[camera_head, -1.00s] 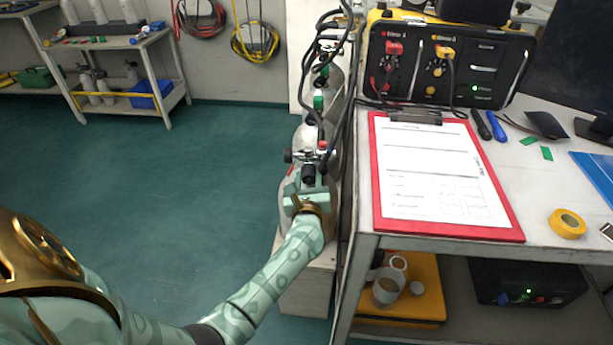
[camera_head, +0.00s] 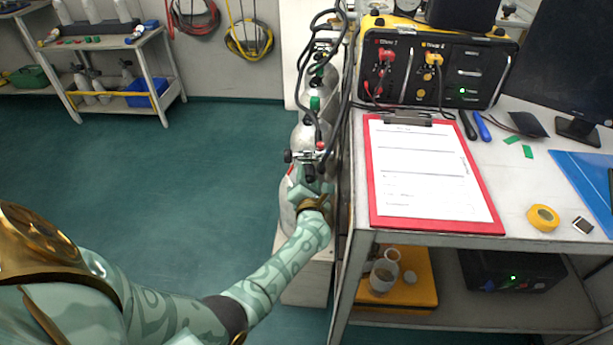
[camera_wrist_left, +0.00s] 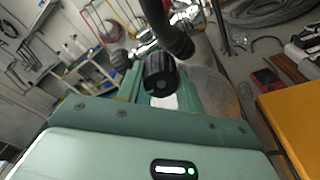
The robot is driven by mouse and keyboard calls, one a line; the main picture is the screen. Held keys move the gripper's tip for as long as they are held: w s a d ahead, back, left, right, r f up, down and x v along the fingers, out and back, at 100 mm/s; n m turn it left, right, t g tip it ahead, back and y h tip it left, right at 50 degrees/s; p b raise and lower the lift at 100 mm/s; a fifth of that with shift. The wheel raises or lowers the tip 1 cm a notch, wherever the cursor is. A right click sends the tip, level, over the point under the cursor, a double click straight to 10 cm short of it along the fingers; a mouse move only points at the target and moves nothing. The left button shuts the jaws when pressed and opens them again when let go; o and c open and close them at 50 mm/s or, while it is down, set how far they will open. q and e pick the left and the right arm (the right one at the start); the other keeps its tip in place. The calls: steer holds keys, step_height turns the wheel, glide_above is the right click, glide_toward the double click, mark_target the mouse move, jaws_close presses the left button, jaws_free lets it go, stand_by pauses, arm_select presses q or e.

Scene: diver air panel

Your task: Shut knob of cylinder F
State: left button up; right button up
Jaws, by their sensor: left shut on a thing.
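The nearest grey cylinder (camera_head: 287,212) stands in a row beside the workbench, with a metal valve (camera_head: 305,156) on top. No letter on it is readable. A black ribbed knob (camera_wrist_left: 160,73) points toward my wrist camera, between the fingers of my left gripper (camera_wrist_left: 160,98). In the head view my left gripper (camera_head: 308,182) is at the valve and shut on this knob, with its jaws tilted. The fingers partly hide the knob there. A second dark knob (camera_head: 288,156) sticks out from the valve's left side. My right gripper is out of view.
The workbench edge (camera_head: 347,190) is close on the right of the cylinder. A red clipboard (camera_head: 484,205) and the air panel (camera_head: 440,85) are on it. Black hoses (camera_head: 341,95) run above the cylinders. The floor to the left is clear.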

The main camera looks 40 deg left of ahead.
arm_select(q)
steer(key=m+p, duration=0.1)
steer(key=m, duration=0.2)
steer(key=shift+d+m, duration=0.1)
steer(key=shift+m, duration=0.2)
steer(key=m, duration=0.5)
steer(key=shift+g+y+p, duration=0.3)
steer(key=shift+y+p, duration=0.1)
steer(key=m, duration=0.4)
steer(key=shift+m, duration=0.3)
steer(key=m, duration=0.4)
steer(key=shift+d+f, duration=0.1)
steer(key=m, duration=0.9)
steer(key=shift+f+m+y, duration=0.1)
steer(key=shift+m+y, duration=0.2)
steer(key=shift+m, duration=0.1)
steer(key=m, duration=0.4)
steer(key=shift+m+t, duration=0.3)
steer(key=shift+t, duration=0.1)
steer(key=m, duration=0.4)
steer(key=shift+f, duration=0.1)
steer(key=shift+m+t, duration=0.3)
steer(key=shift+m, duration=0.2)
